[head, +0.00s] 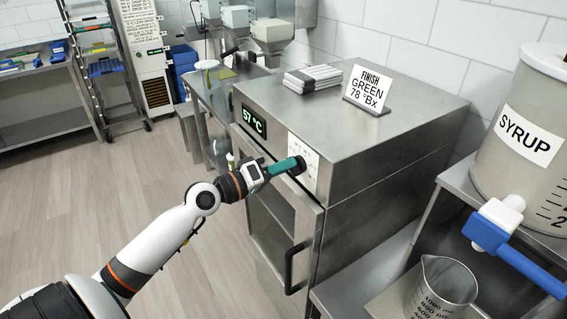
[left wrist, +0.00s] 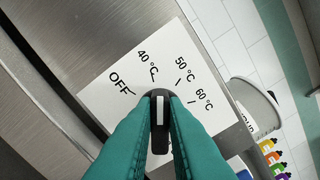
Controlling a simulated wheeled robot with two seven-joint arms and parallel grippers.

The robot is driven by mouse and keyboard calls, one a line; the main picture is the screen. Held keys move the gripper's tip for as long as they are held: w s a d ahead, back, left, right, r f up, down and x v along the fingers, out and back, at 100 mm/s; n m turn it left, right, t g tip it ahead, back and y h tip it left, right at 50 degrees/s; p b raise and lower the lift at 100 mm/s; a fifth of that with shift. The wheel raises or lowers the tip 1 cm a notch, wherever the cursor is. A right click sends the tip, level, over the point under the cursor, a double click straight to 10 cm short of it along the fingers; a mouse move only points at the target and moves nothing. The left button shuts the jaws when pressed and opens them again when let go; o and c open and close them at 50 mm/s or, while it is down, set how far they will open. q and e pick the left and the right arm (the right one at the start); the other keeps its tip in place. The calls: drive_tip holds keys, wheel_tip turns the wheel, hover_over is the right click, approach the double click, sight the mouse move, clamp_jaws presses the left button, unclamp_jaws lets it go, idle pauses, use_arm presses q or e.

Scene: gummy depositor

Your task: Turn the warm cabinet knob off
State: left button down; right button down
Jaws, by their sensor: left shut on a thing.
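The warm cabinet (head: 345,150) is a steel box with a green display (head: 254,121) reading 57 °C. Its black knob (head: 299,166) sits on a white dial plate (head: 307,152) on the front. My left gripper (head: 293,165) has teal fingers and is shut on the knob. In the left wrist view the knob (left wrist: 160,112) is between the fingertips, its white line pointing up, closest to the 40 °C mark. The dial plate (left wrist: 110,72) shows OFF at the left, then 40, 50 and 60 °C. The fingers hide the lower part of the plate.
The cabinet's door handle (head: 295,268) sticks out below the knob. A stack of pale trays (head: 312,78) and a FINISH sign (head: 367,90) stand on top. A syrup tank (head: 520,120) and a measuring jug (head: 440,288) are at right. The floor at left is clear.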

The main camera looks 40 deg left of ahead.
use_arm(q)
drive_tip(key=shift+a+f+n+p, duration=0.15)
drive_tip(key=shift+n+p, duration=1.1)
drive_tip(key=shift+n, duration=1.6)
drive_tip(key=shift+d+f+n+p, duration=0.15)
drive_tip(key=shift+n+p, duration=1.05)
drive_tip(key=shift+n, duration=1.65)
drive_tip(key=shift+a+f, duration=0.1)
drive_tip(key=c, duration=1.5)
unclamp_jaws()
drive_tip(key=shift+o, duration=0.2)
